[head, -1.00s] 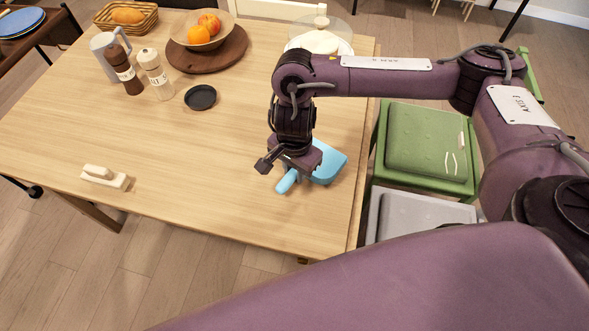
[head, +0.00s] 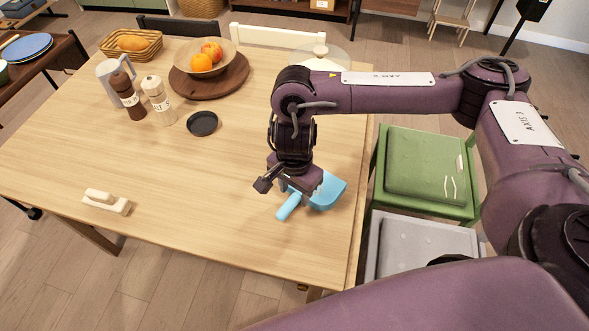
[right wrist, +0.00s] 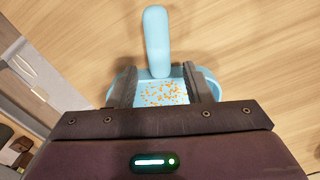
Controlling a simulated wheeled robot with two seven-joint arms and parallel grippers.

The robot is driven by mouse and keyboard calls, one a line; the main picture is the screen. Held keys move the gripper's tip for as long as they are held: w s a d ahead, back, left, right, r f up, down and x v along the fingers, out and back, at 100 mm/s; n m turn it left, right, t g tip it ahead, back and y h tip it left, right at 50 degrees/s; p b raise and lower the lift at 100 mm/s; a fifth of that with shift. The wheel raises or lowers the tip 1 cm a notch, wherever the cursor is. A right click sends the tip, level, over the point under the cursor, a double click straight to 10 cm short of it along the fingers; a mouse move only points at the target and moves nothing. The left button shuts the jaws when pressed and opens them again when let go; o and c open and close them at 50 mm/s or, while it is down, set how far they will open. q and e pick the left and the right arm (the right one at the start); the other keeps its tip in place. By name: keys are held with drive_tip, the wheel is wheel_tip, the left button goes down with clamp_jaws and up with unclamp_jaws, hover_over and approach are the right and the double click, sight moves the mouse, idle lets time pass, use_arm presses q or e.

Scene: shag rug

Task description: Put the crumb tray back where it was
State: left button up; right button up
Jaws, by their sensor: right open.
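The crumb tray looks like a light blue dustpan (head: 328,192) with a stubby handle (head: 289,207). It lies on the wooden table near its right edge. In the right wrist view, orange crumbs lie in the blue pan (right wrist: 162,93), and the handle (right wrist: 157,40) points away from my wrist. My right gripper (head: 287,187) is open, just above the tray, and hides part of it. In the right wrist view, its two dark fingers (right wrist: 158,73) stand apart, over the pan on either side of the handle's base. My left gripper is out of view.
A cream brush (head: 106,202) lies at the table's front left. A black dish (head: 202,123), two mills (head: 158,100), a fruit bowl on a round board (head: 222,92) and a bread basket (head: 130,45) stand farther back. The middle of the table is clear. Green (head: 425,165) and grey chairs stand at right.

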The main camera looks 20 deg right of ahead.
sight(294, 197)
wheel_tip(294, 197, up, 9)
drive_tip(key=p, duration=0.1)
drive_tip(key=shift+r, duration=0.15)
idle(0.5)
